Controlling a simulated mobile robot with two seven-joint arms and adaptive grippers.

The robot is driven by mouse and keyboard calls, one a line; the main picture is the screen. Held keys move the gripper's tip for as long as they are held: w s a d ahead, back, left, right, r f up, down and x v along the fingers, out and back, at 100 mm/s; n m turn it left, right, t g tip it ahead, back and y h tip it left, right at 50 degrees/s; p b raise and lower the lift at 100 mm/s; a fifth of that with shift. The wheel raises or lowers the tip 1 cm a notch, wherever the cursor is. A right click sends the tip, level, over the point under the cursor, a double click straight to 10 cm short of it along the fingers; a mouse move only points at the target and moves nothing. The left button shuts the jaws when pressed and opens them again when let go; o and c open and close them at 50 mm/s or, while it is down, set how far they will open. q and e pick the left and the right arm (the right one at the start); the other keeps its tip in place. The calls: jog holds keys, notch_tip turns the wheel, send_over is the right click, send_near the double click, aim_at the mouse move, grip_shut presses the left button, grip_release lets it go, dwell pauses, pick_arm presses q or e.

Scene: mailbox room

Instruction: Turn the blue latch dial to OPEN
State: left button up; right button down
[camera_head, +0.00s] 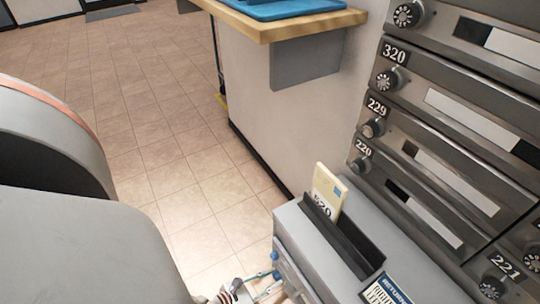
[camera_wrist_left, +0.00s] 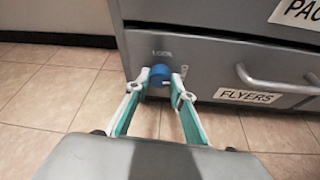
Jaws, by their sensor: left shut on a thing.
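The blue latch dial (camera_wrist_left: 160,74) sits on the grey cabinet front in the left wrist view, below a small label (camera_wrist_left: 161,53) that seems to read LOCK. A small pale mark beside its right side is too small to read. My left gripper (camera_wrist_left: 160,82) is shut on the dial, one fingertip on each side. In the head view my left gripper (camera_head: 262,284) shows at the bottom edge, against the cabinet's left side, where bits of blue show. My right gripper is not in view.
The grey cabinet (camera_head: 290,226) has a slot holding a cream card (camera_head: 328,190) on top. Mailboxes (camera_head: 450,125) with dials stand behind it at right. A drawer handle (camera_wrist_left: 272,82) and FLYERS label (camera_wrist_left: 248,96) are right of the dial. Tiled floor (camera_head: 160,150) lies open at left.

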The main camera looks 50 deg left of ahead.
pick_arm(q)
jog(key=shift+m, duration=0.3)
dwell(0.4)
jog(key=o, duration=1.1)
jog(key=v, duration=1.2)
jog(key=shift+d, duration=0.2)
jog(key=shift+w, duration=0.1)
